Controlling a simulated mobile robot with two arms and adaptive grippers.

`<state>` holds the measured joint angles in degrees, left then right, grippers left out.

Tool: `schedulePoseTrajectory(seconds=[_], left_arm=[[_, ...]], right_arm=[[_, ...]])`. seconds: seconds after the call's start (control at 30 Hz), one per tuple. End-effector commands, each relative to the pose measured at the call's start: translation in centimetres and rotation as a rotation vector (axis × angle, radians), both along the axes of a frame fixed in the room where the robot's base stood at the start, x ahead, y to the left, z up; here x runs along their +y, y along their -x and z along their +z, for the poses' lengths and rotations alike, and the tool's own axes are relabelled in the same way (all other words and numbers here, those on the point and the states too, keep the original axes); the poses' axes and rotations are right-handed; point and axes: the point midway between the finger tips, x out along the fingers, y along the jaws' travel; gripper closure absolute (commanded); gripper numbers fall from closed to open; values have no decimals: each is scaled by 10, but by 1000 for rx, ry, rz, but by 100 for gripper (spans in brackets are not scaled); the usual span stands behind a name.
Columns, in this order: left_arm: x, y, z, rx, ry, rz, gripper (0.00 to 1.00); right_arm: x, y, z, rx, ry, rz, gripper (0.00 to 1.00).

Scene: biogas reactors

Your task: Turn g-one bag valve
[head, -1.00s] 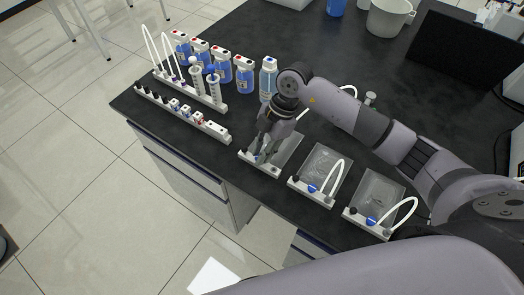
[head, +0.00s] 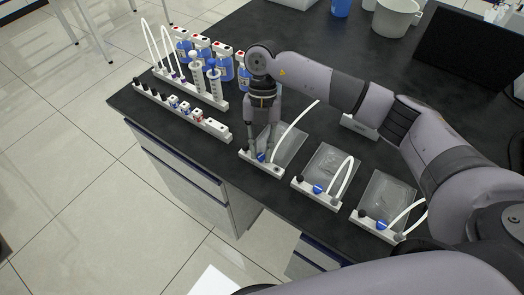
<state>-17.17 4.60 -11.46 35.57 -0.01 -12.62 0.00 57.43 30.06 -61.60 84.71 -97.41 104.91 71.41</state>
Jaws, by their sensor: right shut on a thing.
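Three clear gas bags on white bases stand along the front edge of the black bench, each with a blue valve and a white tube. The leftmost bag (head: 287,147) has its blue valve (head: 261,157) on its white base (head: 266,169). My right gripper (head: 261,152) points down at this valve and is shut on it; the fingers partly hide it. The middle bag (head: 331,165) has a blue valve (head: 318,189). The right bag (head: 384,193) has a blue valve (head: 383,224). I cannot read which bag is g-one. My left gripper is not in view.
A white rack with two syringes (head: 213,80) and blue-liquid bottles (head: 226,68) stand at the back left. A white strip with black knobs (head: 182,112) lies in front of them. A pale bucket (head: 396,17) and a black panel (head: 468,52) are at the back.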

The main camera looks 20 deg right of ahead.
Motion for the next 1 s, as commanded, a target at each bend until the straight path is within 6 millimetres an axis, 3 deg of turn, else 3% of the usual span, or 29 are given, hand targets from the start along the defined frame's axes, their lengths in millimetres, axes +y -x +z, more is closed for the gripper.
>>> schedulePoseTrajectory(seconds=[0.4,1.0], left_arm=[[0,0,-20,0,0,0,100],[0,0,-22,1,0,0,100]], right_arm=[[2,-1,-1,-1,0,224,100],[2,-1,1,-1,0,268,100]])
